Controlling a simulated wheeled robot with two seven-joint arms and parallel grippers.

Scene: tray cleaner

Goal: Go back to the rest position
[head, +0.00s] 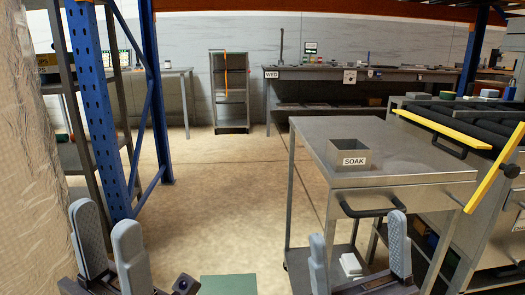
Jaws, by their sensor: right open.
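My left gripper (103,222) is at the bottom left of the head view. Its two grey fingers point up, stand apart and hold nothing. My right gripper (357,228) is at the bottom, right of centre. Its fingers are wide apart and empty, in front of the steel cart (408,178). Neither gripper visibly touches anything, though the lower parts of both are cut off by the frame edge.
An open metal bin labelled SOAK (349,154) stands on the cart. White items (350,265) lie on its lower shelf. A blue rack post (98,110) and plastic-wrapped stack (32,190) are at left. A yellow-handled unit (446,131) is at right. The middle floor (215,190) is clear.

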